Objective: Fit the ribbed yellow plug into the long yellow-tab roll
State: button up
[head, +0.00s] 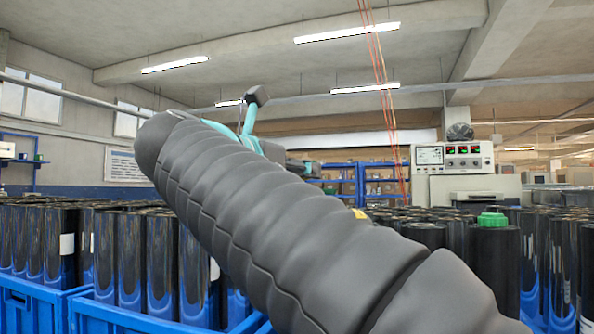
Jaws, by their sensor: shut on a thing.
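My own arm in its grey ribbed sleeve crosses the head view from the lower right to the upper left and covers the middle. My gripper does not show, and neither does anything it may hold. A small yellow patch (360,213) shows just above the sleeve's upper edge, among the dark rolls. I cannot tell whether it is a roll's tab or the ribbed yellow plug. The long yellow-tab roll cannot be made out for certain.
Black rolls (130,255) stand upright in blue crates (35,305) at left. More dark rolls fill the right, one topped by a green plug (492,219). A control cabinet (450,160) stands behind them. Blue shelves (375,180) are farther back. Red cables hang from the ceiling.

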notch_tip(320, 180, down, 3)
jog(key=shift+d+f+b, duration=0.1)
jog(key=shift+f+b, duration=0.1)
jog(key=shift+b, duration=0.2)
jog(key=shift+s+f+b, duration=0.1)
jog(key=shift+f+b, duration=0.65)
jog(key=shift+f, duration=0.25)
jog(key=shift+p, duration=0.75)
dwell(0.8)
jog(key=shift+r+p, duration=0.4)
jog(key=shift+r, duration=0.4)
jog(key=shift+f+b, duration=0.65)
jog(key=shift+f, duration=0.55)
dwell(1.0)
jog(key=shift+r+p, duration=0.65)
jog(key=shift+r, duration=0.15)
dwell(0.8)
jog(key=o, duration=0.5)
jog(key=shift+c, duration=0.2)
